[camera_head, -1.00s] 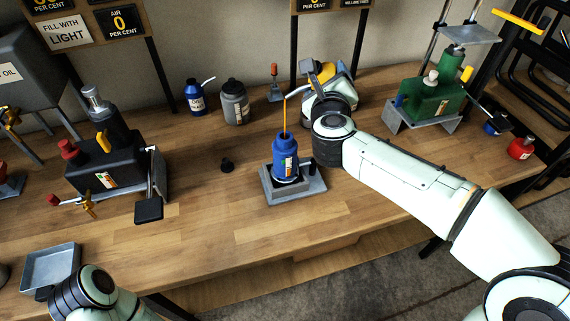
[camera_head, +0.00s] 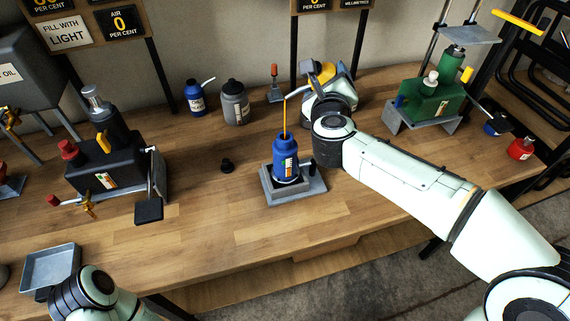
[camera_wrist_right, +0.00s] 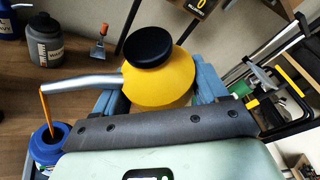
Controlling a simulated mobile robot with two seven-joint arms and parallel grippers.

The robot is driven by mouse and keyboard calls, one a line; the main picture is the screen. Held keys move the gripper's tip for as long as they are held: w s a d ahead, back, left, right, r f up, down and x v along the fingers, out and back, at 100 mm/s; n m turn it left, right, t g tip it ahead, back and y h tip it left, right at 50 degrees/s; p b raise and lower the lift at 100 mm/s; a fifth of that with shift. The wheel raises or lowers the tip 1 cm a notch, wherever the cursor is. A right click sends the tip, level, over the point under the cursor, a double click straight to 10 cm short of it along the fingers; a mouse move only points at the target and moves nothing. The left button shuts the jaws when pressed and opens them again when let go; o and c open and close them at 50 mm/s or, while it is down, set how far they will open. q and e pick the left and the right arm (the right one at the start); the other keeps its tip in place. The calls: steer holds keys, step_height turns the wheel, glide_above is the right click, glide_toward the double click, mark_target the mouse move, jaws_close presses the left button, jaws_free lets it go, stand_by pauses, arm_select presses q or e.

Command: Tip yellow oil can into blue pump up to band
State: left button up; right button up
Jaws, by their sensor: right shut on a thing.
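The yellow oil can (camera_head: 325,72) is in my right gripper (camera_head: 328,92), held above the bench and tipped left. In the right wrist view the can (camera_wrist_right: 158,82) has a black cap and a silver spout, with the blue-grey fingers of the gripper (camera_wrist_right: 160,98) on either side. A thin amber stream (camera_head: 285,119) falls from the spout into the open mouth of the blue pump (camera_head: 284,155). The pump stands upright in a grey tray base (camera_head: 299,193), with a marked strip on its front. The level against any band is too small to read. My left gripper is out of view.
Behind the pump stand a dark blue oil bottle (camera_head: 194,97) and a grey bottle (camera_head: 235,103). A black cap (camera_head: 227,165) lies left of the pump. A black tank unit (camera_head: 105,165) is at left, a green one (camera_head: 430,100) at right. The front bench middle is clear.

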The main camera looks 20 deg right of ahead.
stand_by(0.3)
steer(key=shift+a+n+b, duration=0.15)
steer(key=shift+n+b, duration=0.25)
steer(key=shift+b, duration=0.05)
steer(key=shift+r, duration=0.1)
stand_by(0.9)
steer(key=shift+m+p, duration=0.45)
steer(key=shift+m, duration=0.15)
steer(key=shift+d+m+g+y+p, duration=0.3)
steer(key=shift+m+y, duration=0.1)
steer(key=shift+m, duration=0.2)
steer(key=shift+f, duration=0.25)
